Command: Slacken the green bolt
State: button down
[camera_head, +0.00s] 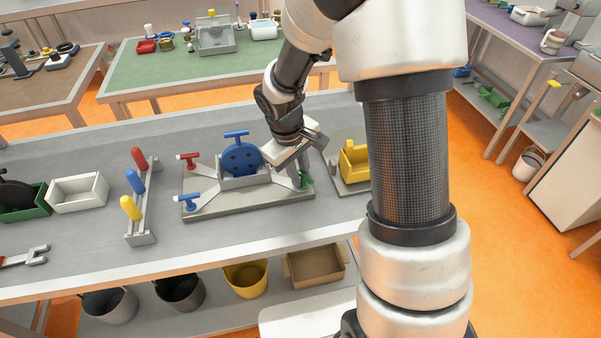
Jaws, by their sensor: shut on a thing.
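The green bolt (306,181) shows as a small green piece at the right end of the grey fixture (250,201), just below my gripper. My gripper (302,170) points down at it and is shut on it. The fingers and the hand hide most of the bolt, so how far it is turned cannot be seen. The fixture carries a blue round disc (241,158) with a T-shaped top. A red bolt (188,157) and a blue bolt (188,202) sit on the fixture's left arms.
A yellow block (354,161) on its own base stands close right of the fixture. A rack with red, blue and yellow handles (131,208) stands left. A white bin (78,193) and a wrench (25,257) lie farther left. My arm covers the bench's right part.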

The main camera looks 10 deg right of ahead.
jog(key=n+p, duration=0.1)
jog(key=n, duration=0.1)
jog(key=n+p, duration=0.1)
jog(key=n, duration=0.1)
jog(key=n+t+y+p, duration=0.1)
jog(key=n, duration=0.1)
jog(key=shift+s+r, duration=0.2)
jog(key=shift+s, duration=0.05)
jog(key=n+p, duration=0.2)
jog(key=n, duration=0.2)
jog(key=shift+s+a+y+p, duration=0.1)
jog(key=shift+s+y+p, duration=0.05)
jog(key=shift+y+p, duration=0.2)
jog(key=shift+f+n+p, duration=0.1)
jog(key=shift+n+p, duration=0.3)
jog(key=shift+n, duration=0.3)
jog(key=c, duration=1.7)
grip_release()
jog(key=shift+s, duration=0.1)
jog(key=shift+o, duration=0.2)
jog(key=s+r+p, duration=0.3)
jog(key=r, duration=1.4)
jog(key=shift+s, duration=0.2)
